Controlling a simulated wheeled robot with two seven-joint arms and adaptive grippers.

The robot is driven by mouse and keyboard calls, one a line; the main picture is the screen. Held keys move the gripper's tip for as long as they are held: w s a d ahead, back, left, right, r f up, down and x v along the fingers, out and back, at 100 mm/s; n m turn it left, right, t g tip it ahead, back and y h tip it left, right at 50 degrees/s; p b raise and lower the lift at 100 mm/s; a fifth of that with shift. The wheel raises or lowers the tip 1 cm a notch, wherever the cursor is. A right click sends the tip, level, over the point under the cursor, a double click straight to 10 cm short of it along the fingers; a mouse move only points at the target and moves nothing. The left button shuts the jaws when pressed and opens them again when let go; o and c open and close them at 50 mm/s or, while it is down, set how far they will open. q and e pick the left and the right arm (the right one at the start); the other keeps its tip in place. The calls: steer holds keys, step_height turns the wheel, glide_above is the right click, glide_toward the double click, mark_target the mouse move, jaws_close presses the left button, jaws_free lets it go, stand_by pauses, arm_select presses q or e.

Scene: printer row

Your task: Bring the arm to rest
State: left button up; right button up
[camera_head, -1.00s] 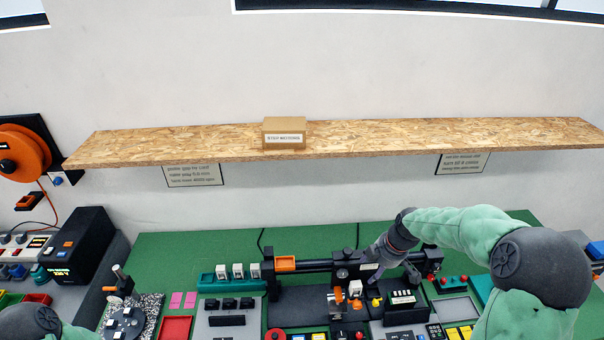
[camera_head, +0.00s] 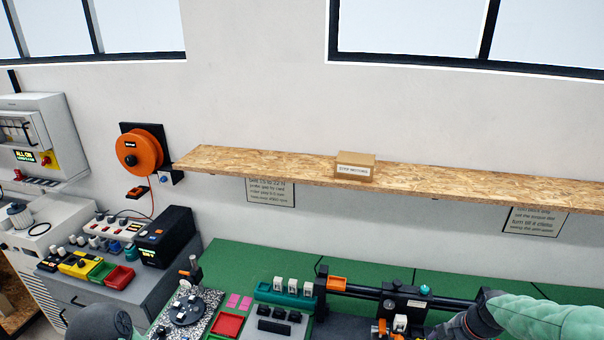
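My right arm (camera_head: 545,315) comes in from the lower right, with a green sleeve and a dark wrist (camera_head: 470,322). Its gripper is hidden or below the picture edge near the black rail machine (camera_head: 390,292) on the green bench. Only a dark rounded joint of my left arm (camera_head: 100,322) shows at the bottom left. My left gripper is outside the view.
A chipboard shelf (camera_head: 250,165) with a small cardboard box (camera_head: 355,167) spans the wall. The green bench (camera_head: 240,258) holds a red tray (camera_head: 227,325) and a teal rack (camera_head: 290,295). A black power box (camera_head: 165,237) and orange reel (camera_head: 140,152) are at left.

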steer(key=a+f+m+y+b, duration=0.15)
steer(key=a+f+b, duration=0.3)
steer(key=f, duration=0.45)
steer(key=s+a+f+m+b, duration=0.15)
steer(key=a+f+b, duration=0.35)
steer(key=f, duration=0.5)
steer(key=a+f+m+b, duration=0.3)
steer(key=a+f, duration=0.4)
steer(key=f, duration=0.2)
arm_select(q)
step_height(320, 180, down, 24)
steer(key=b, duration=1.1)
steer(key=shift+r, duration=0.25)
arm_select(e)
steer(key=s+a+f+m, duration=0.2)
steer(key=s+a+f, duration=0.2)
steer(key=f, duration=0.3)
steer(key=s+a+f+m+g, duration=0.1)
steer(key=s+a+f+m, duration=0.1)
steer(key=s+a+f, duration=0.2)
steer(key=s+a+f+m+g+y, duration=0.1)
steer(key=s+a+f, duration=0.3)
steer(key=f, duration=0.6)
steer(key=shift+s+a+m, duration=0.2)
steer(key=shift+a+m, duration=0.7)
steer(key=shift+a, duration=0.25)
arm_select(q)
steer(key=shift+s, duration=0.1)
